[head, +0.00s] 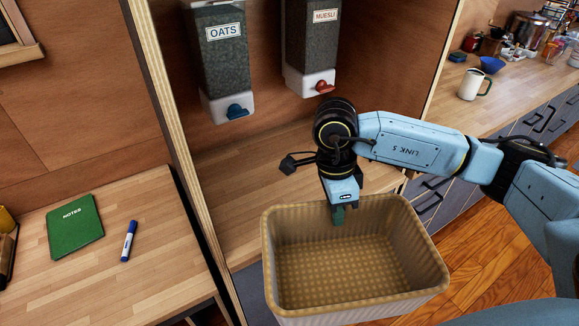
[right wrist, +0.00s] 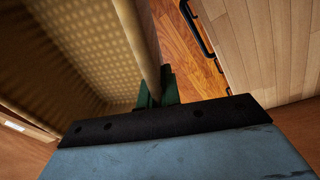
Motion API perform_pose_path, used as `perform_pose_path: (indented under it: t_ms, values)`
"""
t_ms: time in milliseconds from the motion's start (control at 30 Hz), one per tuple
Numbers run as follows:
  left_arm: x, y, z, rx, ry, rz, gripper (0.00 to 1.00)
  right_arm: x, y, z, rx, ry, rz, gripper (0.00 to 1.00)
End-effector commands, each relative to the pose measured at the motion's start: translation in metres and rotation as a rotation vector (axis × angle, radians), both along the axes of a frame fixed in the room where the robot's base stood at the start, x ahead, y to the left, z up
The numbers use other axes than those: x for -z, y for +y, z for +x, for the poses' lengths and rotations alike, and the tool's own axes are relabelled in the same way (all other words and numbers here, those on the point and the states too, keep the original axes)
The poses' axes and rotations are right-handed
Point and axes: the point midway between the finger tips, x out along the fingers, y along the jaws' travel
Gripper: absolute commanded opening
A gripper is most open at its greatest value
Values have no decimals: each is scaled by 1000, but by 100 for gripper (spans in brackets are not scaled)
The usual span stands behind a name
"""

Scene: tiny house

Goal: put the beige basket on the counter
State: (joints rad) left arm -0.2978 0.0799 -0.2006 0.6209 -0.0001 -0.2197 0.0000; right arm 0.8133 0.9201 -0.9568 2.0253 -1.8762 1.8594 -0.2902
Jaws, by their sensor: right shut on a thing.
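The beige basket (head: 345,268) is an open, empty, woven-looking bin in the lower middle of the head view. My right gripper (head: 339,214) is shut on its far rim, with one green finger showing inside the wall. In the right wrist view the green fingers (right wrist: 158,90) pinch the basket's rim, and the basket's inside (right wrist: 75,50) fills the left. The basket hangs upright in front of the wooden counter (head: 240,170) under the dispensers; its underside is hidden. My left gripper is not in view.
An oats dispenser (head: 222,65) and a muesli dispenser (head: 311,45) hang above the counter. A left worktop (head: 100,275) holds a green notebook (head: 75,226) and a blue marker (head: 129,241). A right worktop (head: 450,115) holds a white mug (head: 471,86). A vertical panel (head: 178,140) divides the left side.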

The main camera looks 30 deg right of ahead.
Motion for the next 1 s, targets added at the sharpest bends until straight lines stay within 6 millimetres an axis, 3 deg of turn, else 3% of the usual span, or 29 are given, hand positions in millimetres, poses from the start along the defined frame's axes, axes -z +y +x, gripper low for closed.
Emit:
perform_pose_path:
  t_ms: [500,1000]
  values:
    - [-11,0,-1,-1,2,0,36,-9,-40,-50,1267,-9,-11,0]
    - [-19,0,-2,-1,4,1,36,-31,-54,-91,2323,-11,-27,0]
